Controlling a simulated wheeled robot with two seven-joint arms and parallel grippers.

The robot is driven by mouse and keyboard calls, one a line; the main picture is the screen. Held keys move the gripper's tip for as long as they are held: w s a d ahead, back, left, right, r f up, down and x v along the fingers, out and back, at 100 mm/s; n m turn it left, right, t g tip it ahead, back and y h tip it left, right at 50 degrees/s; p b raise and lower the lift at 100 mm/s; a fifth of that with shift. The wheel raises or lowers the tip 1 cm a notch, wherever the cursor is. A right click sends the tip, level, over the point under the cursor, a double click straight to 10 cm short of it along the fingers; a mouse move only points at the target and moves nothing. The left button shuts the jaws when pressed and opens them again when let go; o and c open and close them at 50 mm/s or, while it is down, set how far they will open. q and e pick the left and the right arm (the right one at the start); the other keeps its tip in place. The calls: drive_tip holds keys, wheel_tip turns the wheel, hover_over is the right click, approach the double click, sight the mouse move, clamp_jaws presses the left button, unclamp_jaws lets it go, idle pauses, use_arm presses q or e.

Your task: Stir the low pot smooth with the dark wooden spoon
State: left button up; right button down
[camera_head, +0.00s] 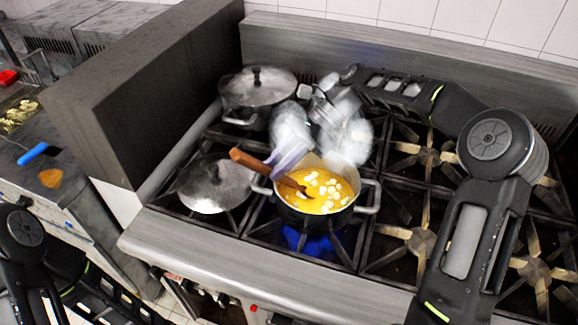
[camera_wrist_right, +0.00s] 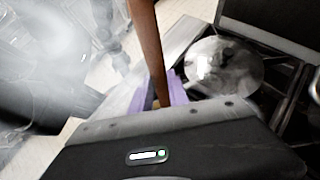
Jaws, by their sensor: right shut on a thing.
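The low pot (camera_head: 318,216) stands on the stove, holding yellow liquid with several pale lumps. The dark wooden spoon (camera_head: 249,161) leans in it, its handle sticking out to the upper left and its lower end in the yellow contents. My right gripper (camera_head: 287,163) reaches over the pot's back left rim, its purple fingers shut on the spoon. In the right wrist view the spoon's brown handle (camera_wrist_right: 146,48) rises from between the purple fingers (camera_wrist_right: 163,92). White haze partly hides this gripper. Part of my left arm shows at lower left, but its gripper does not.
A blue flame (camera_head: 312,243) burns under the pot. A lidded pot (camera_head: 258,88) stands behind, and a round metal lid (camera_head: 213,183) is close on the left. A tall dark partition (camera_head: 150,85) borders the stove's left side. Right burners (camera_head: 422,241) carry no pots.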

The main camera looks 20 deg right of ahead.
idle(0.4)
drive_tip(key=s, duration=0.2)
drive_tip(key=s+d, duration=0.1)
drive_tip(key=shift+s, duration=0.35)
drive_tip(key=d, duration=0.4)
idle(0.5)
drive_tip(key=shift+w+a, duration=1)
drive_tip(key=shift+a, duration=0.3)
drive_tip(key=shift+w+a, duration=0.95)
drive_tip(key=shift+a, duration=0.35)
